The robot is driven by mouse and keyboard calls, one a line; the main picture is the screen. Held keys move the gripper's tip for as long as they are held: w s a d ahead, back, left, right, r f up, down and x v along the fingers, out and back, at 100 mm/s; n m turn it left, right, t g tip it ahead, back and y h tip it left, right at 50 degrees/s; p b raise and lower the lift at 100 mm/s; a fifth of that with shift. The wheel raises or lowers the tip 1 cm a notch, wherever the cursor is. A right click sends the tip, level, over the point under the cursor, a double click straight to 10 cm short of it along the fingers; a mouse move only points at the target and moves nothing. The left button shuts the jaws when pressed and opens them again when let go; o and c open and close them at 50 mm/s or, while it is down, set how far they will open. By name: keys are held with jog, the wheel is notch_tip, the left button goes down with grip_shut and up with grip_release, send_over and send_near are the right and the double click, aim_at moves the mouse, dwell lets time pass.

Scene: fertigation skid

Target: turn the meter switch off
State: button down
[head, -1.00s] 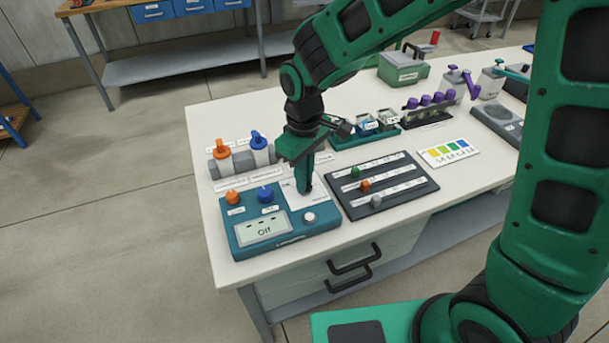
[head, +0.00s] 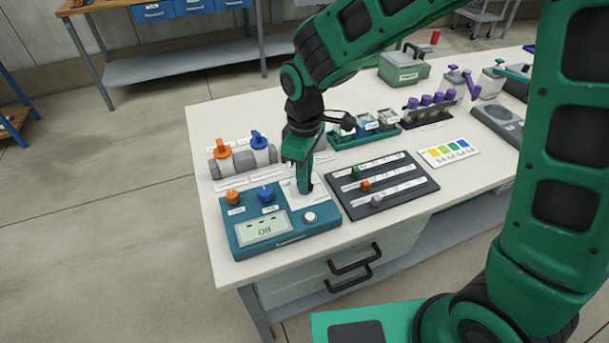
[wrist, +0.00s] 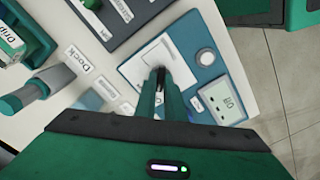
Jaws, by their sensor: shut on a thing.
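The teal meter box (head: 285,241) sits at the near left corner of the bench, and its screen (head: 264,229) appears to read "Off". It also shows in the wrist view (wrist: 222,85). A white plate (head: 316,203) covers its back right part. My gripper (head: 305,190) points down onto this plate. Its narrow fingers (wrist: 160,74) are shut on a small dark part there, which I take to be the meter switch. The fingers hide most of it, so I cannot read its position.
An orange knob (head: 233,197), a blue knob (head: 265,194) and a round white button (head: 310,217) are on the meter. A dark slider panel (head: 411,194) lies close on the right. Orange and blue valves (head: 242,157) stand behind.

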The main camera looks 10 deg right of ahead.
jog(key=c, duration=1.8)
grip_release()
jog(key=shift+w+d, duration=0.15)
jog(key=shift+d, duration=0.1)
jog(key=shift+c, duration=0.2)
jog(key=shift+a, duration=0.1)
notch_tip(320, 180, up, 11)
jog(key=shift+f, duration=0.1)
jog(key=s+d+r+m, duration=0.1)
jog(key=s+d+m, duration=0.3)
jog(key=d, duration=0.8)
jog(key=s+d+r+m, duration=0.15)
jog(key=d+m, duration=0.45)
jog(key=d, duration=0.7)
jog(key=s+d+f+m, duration=0.1)
jog(key=s+d+m, duration=0.3)
jog(key=s, duration=0.4)
jog(key=s+d+f+m, duration=0.1)
jog(key=s+d+m, duration=0.3)
jog(key=s+d, duration=0.2)
jog(key=shift+s+d+f+m, duration=0.15)
jog(key=shift+s+f+m, duration=0.25)
jog(key=shift+s, duration=0.5)
